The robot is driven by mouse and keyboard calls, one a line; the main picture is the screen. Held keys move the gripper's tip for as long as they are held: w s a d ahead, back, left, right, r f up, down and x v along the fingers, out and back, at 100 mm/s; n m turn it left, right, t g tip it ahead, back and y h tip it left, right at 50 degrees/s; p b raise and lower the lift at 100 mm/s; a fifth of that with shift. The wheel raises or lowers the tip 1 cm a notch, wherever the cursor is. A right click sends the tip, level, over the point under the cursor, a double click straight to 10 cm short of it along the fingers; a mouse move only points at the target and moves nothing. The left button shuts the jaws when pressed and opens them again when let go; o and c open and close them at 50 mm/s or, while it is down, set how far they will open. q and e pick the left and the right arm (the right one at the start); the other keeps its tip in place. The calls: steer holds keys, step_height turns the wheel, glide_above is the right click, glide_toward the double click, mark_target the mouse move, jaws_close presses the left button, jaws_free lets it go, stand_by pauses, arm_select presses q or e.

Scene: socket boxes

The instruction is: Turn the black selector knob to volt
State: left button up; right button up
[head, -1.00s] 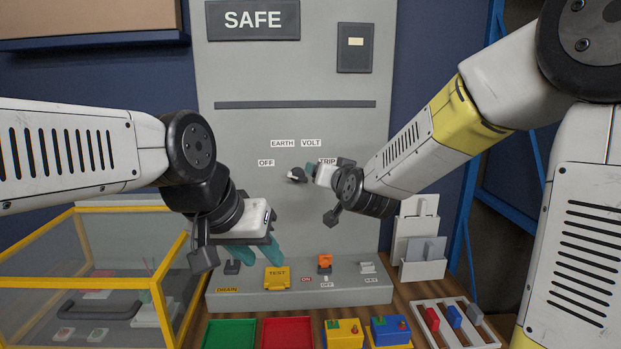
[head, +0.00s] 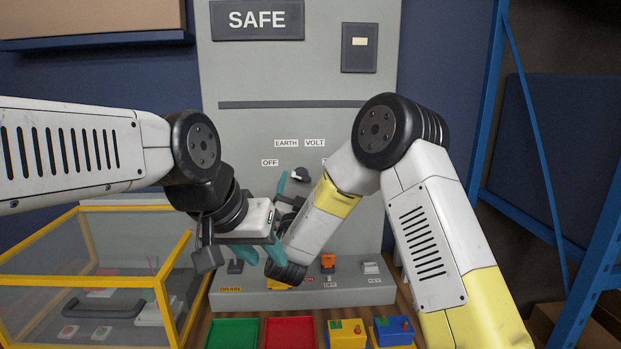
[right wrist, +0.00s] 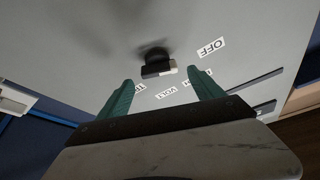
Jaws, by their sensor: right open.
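The black selector knob (head: 301,174) sits on the grey panel below the EARTH label (head: 286,143) and the VOLT label (head: 315,143). In the right wrist view the knob (right wrist: 156,66) carries a white mark at its right end, on the side nearer the OFF label (right wrist: 211,48) than the VOLT label (right wrist: 167,94). My right gripper (right wrist: 160,78) is open, its teal fingers pointing at the panel either side of the knob's line, with the knob just beyond the tips and not touched. My left gripper (head: 258,252) is open and empty, low in front of the panel.
A yellow-framed clear box (head: 95,270) stands at the left. Switches line the panel's lower ledge (head: 345,297). A green tray (head: 232,334) and a red tray (head: 290,334) lie in front. My two forearms are close together below the knob.

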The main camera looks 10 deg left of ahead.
mark_target(302, 177)
steer(key=shift+x, duration=1.95)
steer(key=c, duration=1.4)
